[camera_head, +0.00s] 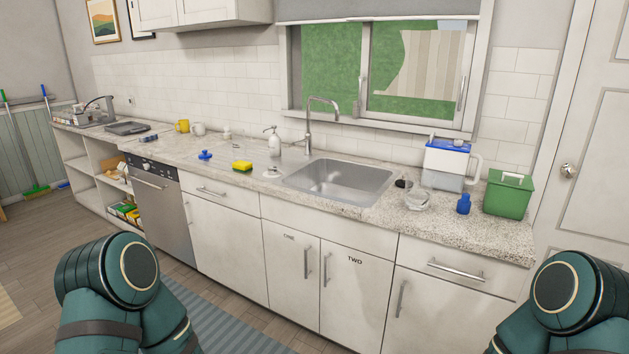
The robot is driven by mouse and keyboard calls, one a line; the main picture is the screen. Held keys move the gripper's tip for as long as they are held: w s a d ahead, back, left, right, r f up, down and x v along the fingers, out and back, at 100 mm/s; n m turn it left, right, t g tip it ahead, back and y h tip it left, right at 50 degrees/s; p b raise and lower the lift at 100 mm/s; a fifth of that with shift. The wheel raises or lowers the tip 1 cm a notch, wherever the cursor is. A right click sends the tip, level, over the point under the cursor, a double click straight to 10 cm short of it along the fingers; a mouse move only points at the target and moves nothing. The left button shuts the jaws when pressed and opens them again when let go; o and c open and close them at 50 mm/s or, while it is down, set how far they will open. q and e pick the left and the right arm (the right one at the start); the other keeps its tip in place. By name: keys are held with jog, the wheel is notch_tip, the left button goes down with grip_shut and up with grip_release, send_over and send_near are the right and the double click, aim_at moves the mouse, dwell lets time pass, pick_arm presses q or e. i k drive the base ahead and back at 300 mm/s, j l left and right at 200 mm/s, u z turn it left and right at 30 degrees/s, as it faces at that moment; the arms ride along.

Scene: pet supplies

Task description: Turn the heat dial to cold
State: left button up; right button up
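A steel dishwasher (160,215) stands left of the sink cabinets, with its door shut. Its black control strip (146,165) at the top edge carries small light marks or knobs. I cannot tell whether one of them is the heat dial, nor its setting. My two teal arms show only as bent links in the lower left and lower right corners, well in front of the counter. Both grippers are out of the picture.
A striped rug (215,318) lies on the floor in front.

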aim_at(273, 170)
jog(key=i+l+u, duration=0.6)
jog(key=i+z, duration=0.1)
jog(key=z, duration=0.75)
jog(key=i+j+z, duration=0.1)
jog(key=j+z, duration=0.25)
jog(key=i+j+z, duration=0.1)
jog(key=j+z, duration=0.25)
jog(key=j, duration=0.2)
jog(key=j+z, duration=0.3)
jog(key=j, duration=1.65)
jog(key=i+z, duration=0.05)
